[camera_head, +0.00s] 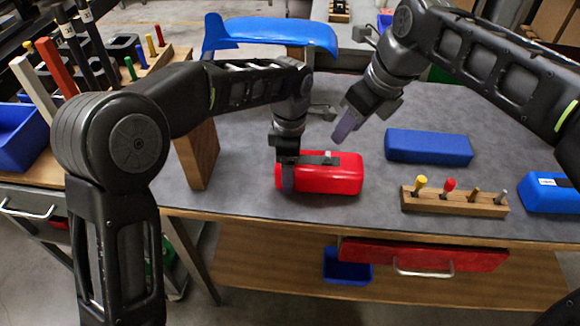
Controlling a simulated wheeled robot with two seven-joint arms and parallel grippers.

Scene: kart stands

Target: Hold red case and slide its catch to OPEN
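The red case (335,183) lies on the grey table top in front of me. A dark strip with a small pale catch (328,154) runs along its top; I cannot read any marking. My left gripper (288,172) points down at the case's left end, one finger against its front face. The other finger is hidden, and the gripper appears shut on the case. My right gripper (346,124) is above and behind the case, tilted down to the left, apart from it. Its fingers show as one block with no gap, and it holds nothing visible.
A blue case (428,146) lies behind right. A wooden peg block (455,200) and another blue case (550,192) stand at right. A wooden block (197,155) stands at left. A blue kart part (270,32) is behind. The table's front edge is close before the red case.

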